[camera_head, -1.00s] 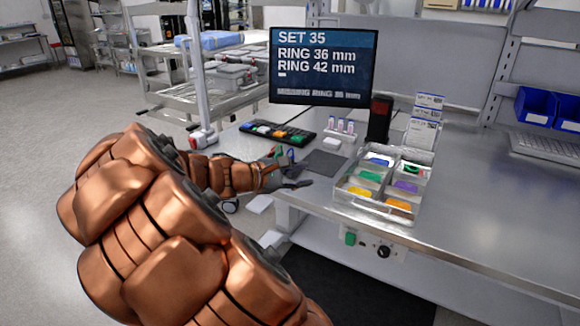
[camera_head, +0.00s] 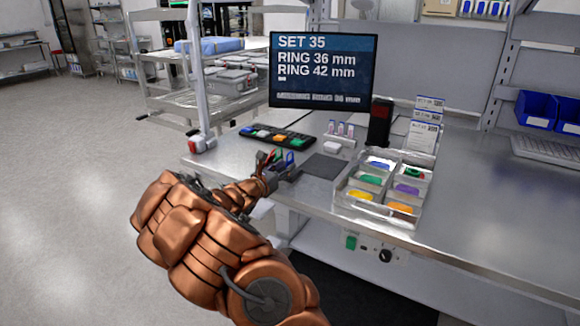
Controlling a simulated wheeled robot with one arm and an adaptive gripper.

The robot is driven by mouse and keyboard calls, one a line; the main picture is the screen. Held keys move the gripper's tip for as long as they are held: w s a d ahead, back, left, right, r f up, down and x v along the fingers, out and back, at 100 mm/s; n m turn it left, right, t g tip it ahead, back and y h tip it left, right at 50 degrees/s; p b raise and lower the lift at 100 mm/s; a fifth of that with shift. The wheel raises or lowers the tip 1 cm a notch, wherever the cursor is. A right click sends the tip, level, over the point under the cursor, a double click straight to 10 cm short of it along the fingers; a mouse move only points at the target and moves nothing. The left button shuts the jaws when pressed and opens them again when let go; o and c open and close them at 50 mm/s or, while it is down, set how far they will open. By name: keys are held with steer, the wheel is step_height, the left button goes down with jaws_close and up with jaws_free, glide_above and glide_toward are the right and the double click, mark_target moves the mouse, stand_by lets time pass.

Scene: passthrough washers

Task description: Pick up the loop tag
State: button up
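My copper-coloured arm reaches in from the bottom, and my gripper (camera_head: 284,173) is at the left front part of the steel bench. It is small and dark here, and I cannot tell whether its fingers are apart or shut. Small red, green and blue looped pieces (camera_head: 279,158) show right at the gripper, partly hidden by it; I cannot tell whether it touches them. I cannot single out the loop tag for sure. A divided tray (camera_head: 376,211) to the right holds coloured tags, among them green, yellow, purple and orange ones.
A dark flat pad (camera_head: 325,166) lies between my gripper and the tray. Behind are a black strip with coloured pieces (camera_head: 277,136), a small rack with upright tags (camera_head: 340,131) and a monitor (camera_head: 322,70). The bench top (camera_head: 470,200) is clear on the right.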

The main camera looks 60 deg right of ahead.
steer(key=shift+w+d+f+p, duration=0.1)
steer(key=shift+d+p, duration=0.3)
steer(key=shift+d, duration=1.15)
steer(key=shift+d+f+p, duration=0.1)
steer(key=shift+d+p, duration=0.3)
steer(key=shift+d, duration=1.15)
jaws_close()
